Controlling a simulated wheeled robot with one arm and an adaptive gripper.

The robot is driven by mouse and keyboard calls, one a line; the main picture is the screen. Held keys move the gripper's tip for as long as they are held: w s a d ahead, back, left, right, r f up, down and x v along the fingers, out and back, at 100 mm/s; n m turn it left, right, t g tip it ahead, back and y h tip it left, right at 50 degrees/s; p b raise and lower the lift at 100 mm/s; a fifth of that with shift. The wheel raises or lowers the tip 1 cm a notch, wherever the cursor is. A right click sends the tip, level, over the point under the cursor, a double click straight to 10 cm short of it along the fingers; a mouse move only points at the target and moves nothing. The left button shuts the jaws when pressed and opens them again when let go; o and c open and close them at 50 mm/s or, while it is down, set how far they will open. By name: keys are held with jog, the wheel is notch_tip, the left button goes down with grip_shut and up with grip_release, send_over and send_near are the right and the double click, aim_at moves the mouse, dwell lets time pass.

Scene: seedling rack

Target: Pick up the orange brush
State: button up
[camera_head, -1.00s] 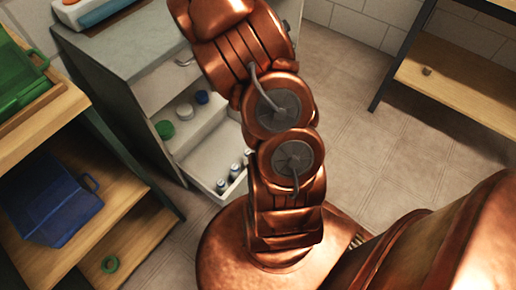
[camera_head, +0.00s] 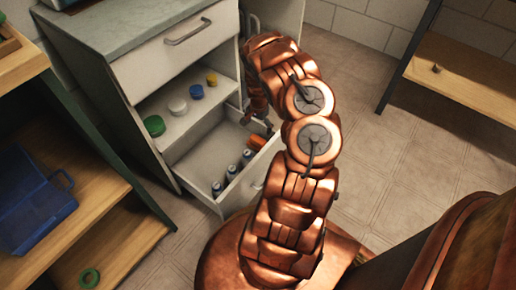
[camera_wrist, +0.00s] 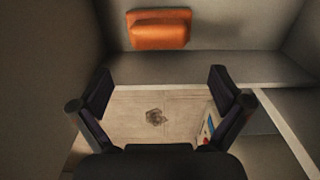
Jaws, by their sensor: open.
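The orange brush (camera_wrist: 160,30) lies in the open drawer and shows as an orange block near the top of the wrist view. In the head view a small orange part of it (camera_head: 257,142) shows beside my arm, in the drawer's far right part. My gripper (camera_wrist: 160,88) is open and empty, with its two dark fingers apart. The brush is beyond the fingertips, not between them. In the head view my gripper (camera_head: 262,122) is at the drawer and mostly hidden by my arm.
The drawer (camera_head: 196,158) of the grey cabinet is pulled out, with several small cans (camera_head: 232,172) near its front. A shelf above holds a green lid (camera_head: 154,126) and small jars. The floor at right is clear.

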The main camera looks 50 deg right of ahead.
aim_at(258, 139)
notch_tip(258, 139, down, 3)
jog(key=shift+f+b, duration=0.15)
jog(key=shift+b, duration=0.4)
jog(key=shift+s+a+f+b, duration=0.1)
jog(key=shift+a+f+b, duration=0.1)
jog(key=shift+f+b, duration=0.8)
jog(key=shift+s+a+f+b, duration=0.15)
jog(key=shift+f+b, duration=0.25)
jog(key=shift+f, duration=1.15)
jog(key=shift+w, duration=0.1)
jog(key=c, duration=1.1)
jog(key=shift+r+p, duration=2.4)
jog(key=shift+r, duration=2.65)
